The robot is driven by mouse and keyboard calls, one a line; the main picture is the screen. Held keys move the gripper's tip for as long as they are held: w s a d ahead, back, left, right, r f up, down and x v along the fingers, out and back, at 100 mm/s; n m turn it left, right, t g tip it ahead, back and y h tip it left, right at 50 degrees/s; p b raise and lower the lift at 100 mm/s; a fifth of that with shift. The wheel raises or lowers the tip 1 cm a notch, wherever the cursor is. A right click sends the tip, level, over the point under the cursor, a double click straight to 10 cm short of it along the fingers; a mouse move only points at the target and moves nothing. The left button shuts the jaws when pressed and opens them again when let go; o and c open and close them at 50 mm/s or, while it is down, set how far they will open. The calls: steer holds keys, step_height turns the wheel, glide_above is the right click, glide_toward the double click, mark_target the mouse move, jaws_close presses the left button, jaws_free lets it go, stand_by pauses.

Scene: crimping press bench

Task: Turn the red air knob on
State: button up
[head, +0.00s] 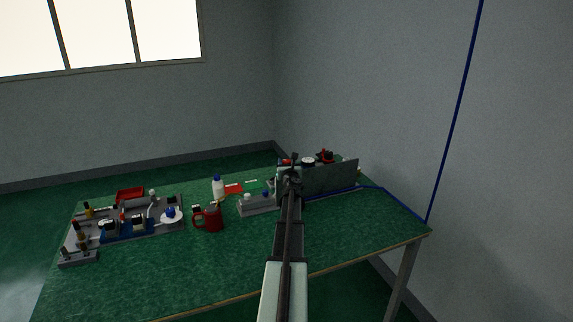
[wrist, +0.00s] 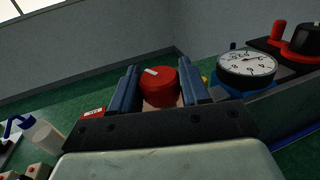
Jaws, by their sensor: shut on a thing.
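The red air knob (wrist: 160,88) sits between my gripper's two blue-grey fingers in the wrist view, with a white mark on its upper face, left of centre. My gripper (wrist: 160,90) is shut on the knob, one finger on each side. In the head view my gripper (head: 291,166) is at the back of the bench, beside the grey upright panel (head: 330,178). A small red part (head: 286,162) shows there by the gripper; the arm hides much of this area.
A white-faced gauge (wrist: 247,67) is close to the right of the fingers. Beyond it are a red cylinder (wrist: 278,34) and a black knob (wrist: 308,40). The bench front is clear.

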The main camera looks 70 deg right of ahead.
steer(key=shift+s+n+t+y, duration=0.1)
steer(key=shift+n+t+y, duration=0.2)
steer(key=shift+t, duration=0.1)
steer(key=shift+d+n+t+y, duration=0.15)
steer(key=shift+n+t+y, duration=1.25)
steer(key=shift+t, duration=0.3)
steer(key=shift+n+t+y, duration=1.2)
steer(key=shift+n+y, duration=0.1)
steer(key=shift+y, duration=0.3)
steer(key=o, duration=1)
steer(key=v, duration=1.4)
